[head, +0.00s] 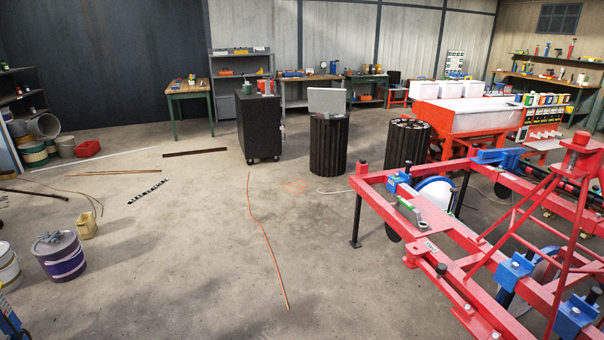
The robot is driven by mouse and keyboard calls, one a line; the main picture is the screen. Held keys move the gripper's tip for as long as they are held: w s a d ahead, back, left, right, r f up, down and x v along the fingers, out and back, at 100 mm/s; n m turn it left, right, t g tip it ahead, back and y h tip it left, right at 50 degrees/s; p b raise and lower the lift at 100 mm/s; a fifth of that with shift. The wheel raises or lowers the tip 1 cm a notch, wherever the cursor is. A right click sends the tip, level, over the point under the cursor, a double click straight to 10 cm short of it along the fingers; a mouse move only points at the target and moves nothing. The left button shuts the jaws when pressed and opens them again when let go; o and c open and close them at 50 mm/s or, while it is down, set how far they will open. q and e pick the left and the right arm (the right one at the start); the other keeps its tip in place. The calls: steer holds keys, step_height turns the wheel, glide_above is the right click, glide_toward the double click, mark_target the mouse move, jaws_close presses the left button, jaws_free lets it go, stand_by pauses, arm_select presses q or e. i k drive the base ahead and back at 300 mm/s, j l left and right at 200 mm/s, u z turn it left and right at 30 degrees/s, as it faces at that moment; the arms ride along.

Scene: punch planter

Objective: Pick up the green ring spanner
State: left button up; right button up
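A small spanner with a green part (408,206) lies on a flat red plate (432,219) on the near left corner of the red machine frame (450,258). It appears to be the green ring spanner, but it is too small to make out its ends clearly. Its lighter metal end reaches toward the front of the plate. Neither of my grippers shows in the head view, so nothing is seen touching the spanner.
The planter frame with blue brackets (515,268) and upright red bars fills the right side. Open concrete floor (190,250) lies left of it, crossed by an orange cord (262,233). Black ribbed drums (328,146), a black cabinet (259,125) and a purple-banded bucket (62,262) stand around.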

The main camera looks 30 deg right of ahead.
mark_target(399, 199)
steer(key=i+z, duration=0.45)
steer(key=i+j+z, duration=0.1)
steer(key=i+z, duration=0.3)
steer(key=i, duration=0.15)
steer(key=i+z, duration=0.25)
steer(key=z, duration=0.15)
steer(key=i+z, duration=0.2)
steer(key=z, duration=0.15)
steer(key=i+j+z, duration=0.2)
steer(key=z, duration=0.2)
steer(key=i+j+z, duration=0.1)
steer(key=i+z, duration=0.3)
steer(key=i+j+z, duration=0.25)
steer(key=i+z, duration=0.15)
steer(key=i, duration=0.3)
